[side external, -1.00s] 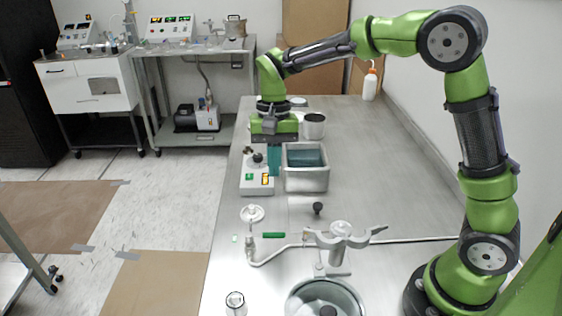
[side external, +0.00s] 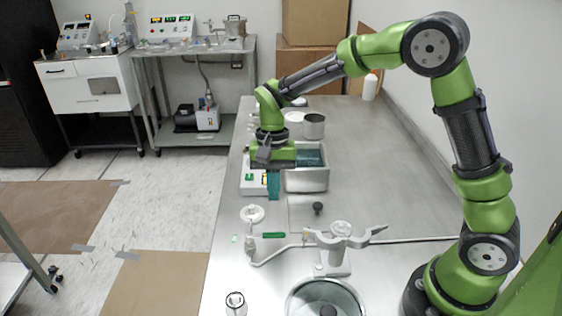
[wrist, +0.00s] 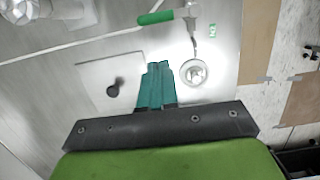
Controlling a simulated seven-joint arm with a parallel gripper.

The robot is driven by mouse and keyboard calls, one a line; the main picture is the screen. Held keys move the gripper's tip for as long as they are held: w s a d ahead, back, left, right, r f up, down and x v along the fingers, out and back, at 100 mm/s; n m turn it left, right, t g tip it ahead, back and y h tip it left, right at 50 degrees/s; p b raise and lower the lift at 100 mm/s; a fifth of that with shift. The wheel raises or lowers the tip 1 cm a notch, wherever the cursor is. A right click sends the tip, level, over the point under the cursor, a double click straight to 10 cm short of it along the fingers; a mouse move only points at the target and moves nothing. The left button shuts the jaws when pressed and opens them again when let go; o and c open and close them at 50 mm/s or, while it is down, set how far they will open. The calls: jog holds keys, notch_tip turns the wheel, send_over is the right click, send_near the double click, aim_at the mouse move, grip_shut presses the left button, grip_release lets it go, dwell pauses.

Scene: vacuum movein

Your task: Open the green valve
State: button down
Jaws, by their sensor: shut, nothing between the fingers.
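The green valve handle (side external: 273,235) is a small bar on the thin pipe line near the table's left side. It also shows at the top of the wrist view (wrist: 155,18), where it lies along the white tubing. My gripper (side external: 273,197) has teal fingers pointing down, held together with nothing between them. In the side view it is behind the valve, next to the control box and the metal bath. In the wrist view my fingers (wrist: 157,68) are apart from the handle, with bare table between.
A grey control box (side external: 252,187) and a metal bath (side external: 306,181) stand beside my gripper. A round white fitting (side external: 252,214) and a dark knob (side external: 318,208) lie between me and the valve. A clamp stand (side external: 340,240) rises to the valve's right. The table's right side is clear.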

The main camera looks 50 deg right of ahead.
aim_at(276, 234)
jog(key=f, duration=0.1)
jog(key=s+a+f, duration=0.1)
jog(key=f, duration=0.1)
jog(key=s+a+f, duration=0.1)
jog(key=shift+s+f, duration=0.1)
jog(key=shift+f, duration=0.2)
jog(key=shift+s+a+f, duration=0.25)
jog(key=shift+s+a, duration=0.05)
jog(key=shift+a, duration=0.1)
